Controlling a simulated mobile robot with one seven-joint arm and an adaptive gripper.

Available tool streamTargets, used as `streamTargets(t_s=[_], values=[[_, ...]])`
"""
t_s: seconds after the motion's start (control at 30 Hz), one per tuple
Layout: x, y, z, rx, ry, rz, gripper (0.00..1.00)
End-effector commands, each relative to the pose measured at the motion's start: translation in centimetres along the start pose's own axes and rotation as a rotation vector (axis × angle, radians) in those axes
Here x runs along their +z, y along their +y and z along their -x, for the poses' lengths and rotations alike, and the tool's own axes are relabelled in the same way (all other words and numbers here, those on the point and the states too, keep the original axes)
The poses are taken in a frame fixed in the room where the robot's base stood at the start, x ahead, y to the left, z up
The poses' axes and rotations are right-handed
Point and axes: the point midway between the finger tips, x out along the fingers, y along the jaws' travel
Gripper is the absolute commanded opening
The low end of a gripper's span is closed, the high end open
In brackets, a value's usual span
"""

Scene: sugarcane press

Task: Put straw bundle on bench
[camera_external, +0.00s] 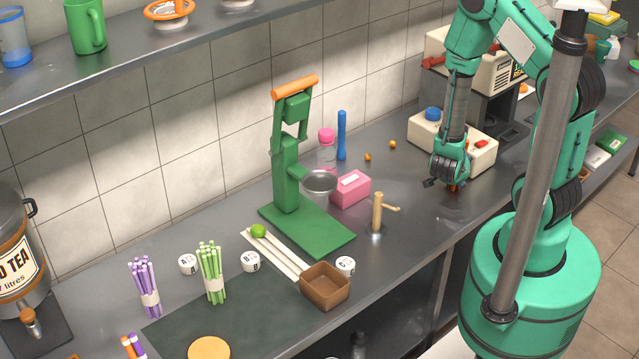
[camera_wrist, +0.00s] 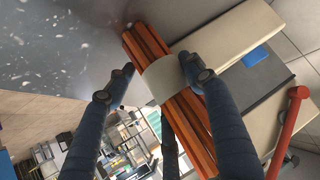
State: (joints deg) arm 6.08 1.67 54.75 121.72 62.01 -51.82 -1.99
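An orange straw bundle (camera_wrist: 184,112) with a cream band (camera_wrist: 160,80) shows large in the wrist view, between the two fingers of my gripper (camera_wrist: 158,66). The right fingertip overlaps the band's edge. A narrow gap seems to show beside the left fingertip, so I see the fingers around the bundle but not clearly closed on it. In the external view my gripper (camera_external: 449,182) points down at the bench (camera_external: 415,235), in front of the cream box. A purple straw bundle (camera_external: 144,283) and a green one (camera_external: 210,270) stand at the left.
The green press (camera_external: 287,180), a pink box (camera_external: 350,189) and a wooden tap (camera_external: 378,212) stand mid-bench. A brown square bowl (camera_external: 325,287) is near the front edge. A cream box (camera_external: 477,145) is close behind my gripper. Bench between tap and gripper is clear.

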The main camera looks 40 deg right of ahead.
Motion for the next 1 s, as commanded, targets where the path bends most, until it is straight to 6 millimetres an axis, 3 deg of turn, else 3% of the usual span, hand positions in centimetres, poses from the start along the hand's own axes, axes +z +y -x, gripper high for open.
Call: streamTargets(t_s=[0.07,0.57,1.0], values=[[0.0,0.0,0.0,0.0,0.0,0.0,0.71],[-0.3,0.0,0.4,-0.001,0.0,0.0,0.71],[-0.3,-0.1,4.4,-0.003,0.0,0.002,0.71]])
